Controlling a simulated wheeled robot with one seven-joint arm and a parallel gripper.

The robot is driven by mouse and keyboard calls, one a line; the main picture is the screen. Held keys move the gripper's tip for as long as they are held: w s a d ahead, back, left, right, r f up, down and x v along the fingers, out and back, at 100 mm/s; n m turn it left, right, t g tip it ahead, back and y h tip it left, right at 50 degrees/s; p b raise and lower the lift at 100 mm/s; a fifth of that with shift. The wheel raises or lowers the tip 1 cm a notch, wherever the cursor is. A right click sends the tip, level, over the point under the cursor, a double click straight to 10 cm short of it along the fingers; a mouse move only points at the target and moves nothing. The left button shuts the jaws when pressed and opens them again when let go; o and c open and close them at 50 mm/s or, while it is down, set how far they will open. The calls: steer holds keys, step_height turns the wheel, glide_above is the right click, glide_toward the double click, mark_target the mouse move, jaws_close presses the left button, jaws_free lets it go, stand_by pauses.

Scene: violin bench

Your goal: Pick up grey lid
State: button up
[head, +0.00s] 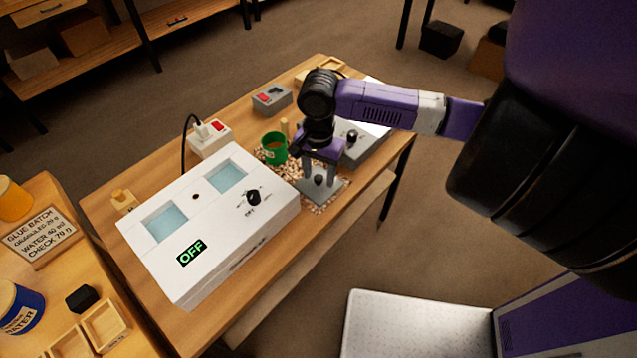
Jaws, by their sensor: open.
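The grey lid (312,193) is a flat plate with a dark round knob (319,180). I cannot tell whether the fingers touch the knob. My arm hides part of the area behind the lid.
A white box (205,226) with two square wells, a dial and an OFF display stands left of the lid. A green cup (275,148) is close behind. A grey unit (366,146) stands to the right. A power strip (211,138) and a small grey box (271,99) are farther back.

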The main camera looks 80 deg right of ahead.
jaws_close()
steer(key=shift+r, duration=0.1)
stand_by(0.3)
